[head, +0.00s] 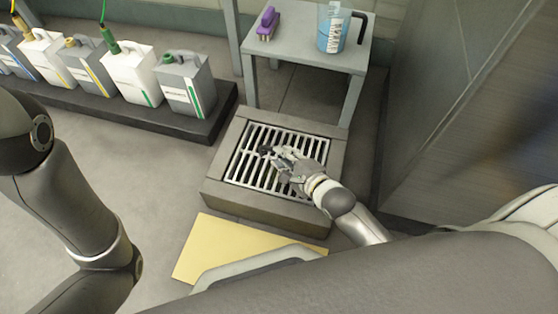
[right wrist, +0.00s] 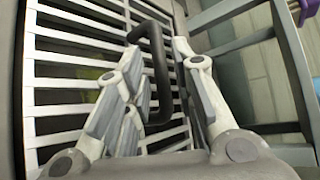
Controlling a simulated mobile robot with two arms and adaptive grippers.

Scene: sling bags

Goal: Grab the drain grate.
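The drain grate (head: 250,170), a pale slatted metal panel, lies flat in a raised grey stone surround in the head view. Its slats (right wrist: 70,69) fill the left of the right wrist view. A dark bent handle (right wrist: 159,75) stands up from the grate. My right gripper (head: 270,153) is low over the grate's middle. In the right wrist view its fingers (right wrist: 159,50) are apart, one on each side of the handle, with narrow gaps showing. The handle's lower end is partly hidden by the fingers. My left arm shows at the left, but its gripper is out of view.
A grey table (head: 308,46) with a purple object (head: 267,23) and a blue measuring jug (head: 335,35) stands behind the surround (head: 262,208). Several jerrycans (head: 187,85) stand on a dark platform at the left. A yellow board (head: 225,245) lies in front. A large panel (head: 450,110) rises at the right.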

